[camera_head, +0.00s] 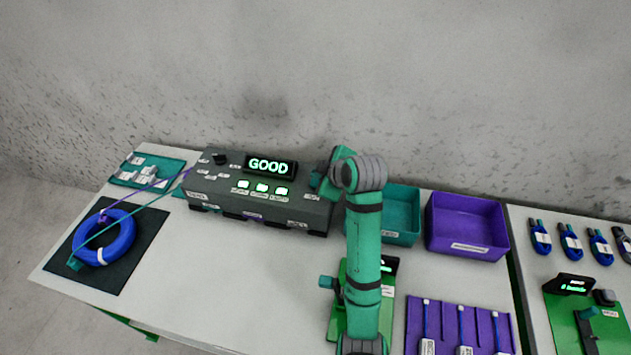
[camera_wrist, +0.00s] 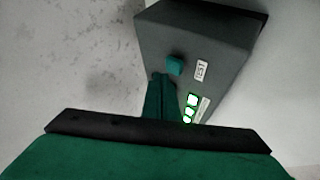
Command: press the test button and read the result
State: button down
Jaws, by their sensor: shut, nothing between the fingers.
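The dark grey tester (camera_head: 225,197) stands at the back of the table. Its display (camera_head: 269,165) reads GOOD in lit letters, and three green lights glow below it. In the wrist view, the teal test button (camera_wrist: 175,65) sits beside a TEST label (camera_wrist: 201,71). My gripper (camera_wrist: 159,77) is shut and empty, its tips close to the button; I cannot tell whether they touch it. In the head view, my arm partly hides the gripper at the tester's right end. The blue cable coil (camera_head: 127,237) lies on a dark mat (camera_head: 134,265), with purple and teal leads running from it.
A teal bin (camera_head: 403,205) and a purple bin (camera_head: 441,236) stand right of the tester. A purple tray (camera_head: 478,312) with cable ties and a green fixture (camera_head: 337,318) lie in front. A teal tray (camera_head: 124,175) holds white tags. The table's front middle is clear.

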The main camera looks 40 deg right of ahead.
jog(key=shift+r, duration=0.15)
jog(key=shift+r, duration=2.4)
